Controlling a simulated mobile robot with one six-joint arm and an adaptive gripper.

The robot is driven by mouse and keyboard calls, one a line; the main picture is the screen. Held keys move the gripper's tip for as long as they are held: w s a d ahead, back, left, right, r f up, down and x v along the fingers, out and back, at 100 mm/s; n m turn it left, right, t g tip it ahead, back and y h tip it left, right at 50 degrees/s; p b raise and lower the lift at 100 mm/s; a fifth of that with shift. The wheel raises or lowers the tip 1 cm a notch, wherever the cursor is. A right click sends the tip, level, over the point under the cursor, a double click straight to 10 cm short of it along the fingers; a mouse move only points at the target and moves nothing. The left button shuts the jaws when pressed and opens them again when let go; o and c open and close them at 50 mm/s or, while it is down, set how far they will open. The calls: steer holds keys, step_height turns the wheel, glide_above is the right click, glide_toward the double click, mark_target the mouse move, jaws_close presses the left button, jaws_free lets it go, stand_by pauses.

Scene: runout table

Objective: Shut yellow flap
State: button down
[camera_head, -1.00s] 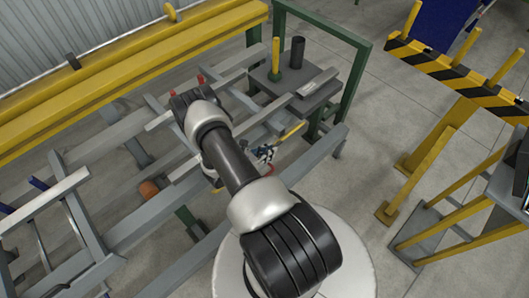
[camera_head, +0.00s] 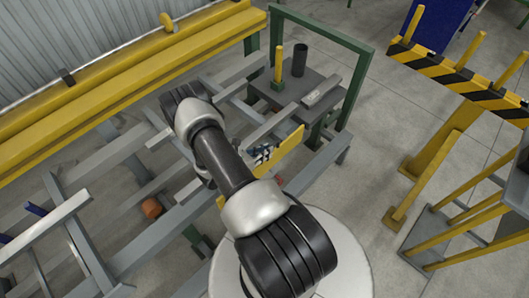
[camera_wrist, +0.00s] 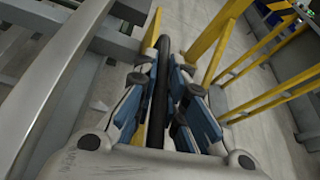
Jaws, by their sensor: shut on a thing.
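The yellow flap (camera_head: 283,152) shows a broad yellow face beside the front rail of the runout table, partly hidden behind my arm. My gripper (camera_head: 262,155) is at its left part, mostly covered by my forearm. In the wrist view, my gripper's blue-grey fingers (camera_wrist: 165,95) are closed from both sides on a long black edge or bar (camera_wrist: 160,85), seen nearly end-on. Yellow parts of the flap (camera_wrist: 152,30) show right beside this black strip. How the black strip joins the flap cannot be told.
The runout table's grey rails (camera_head: 160,225) run along the front. A grey plate with a yellow post (camera_head: 278,62) and a dark cylinder (camera_head: 300,60) stands behind. A green frame (camera_head: 355,75) is at the right. Yellow-and-black striped barrier (camera_head: 450,75) stands farther right, with bare floor between.

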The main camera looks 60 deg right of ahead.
steer(key=shift+w, duration=0.1)
steer(key=c, duration=1.9)
jaws_free()
steer(key=v, duration=1.2)
steer(key=shift+w, duration=0.1)
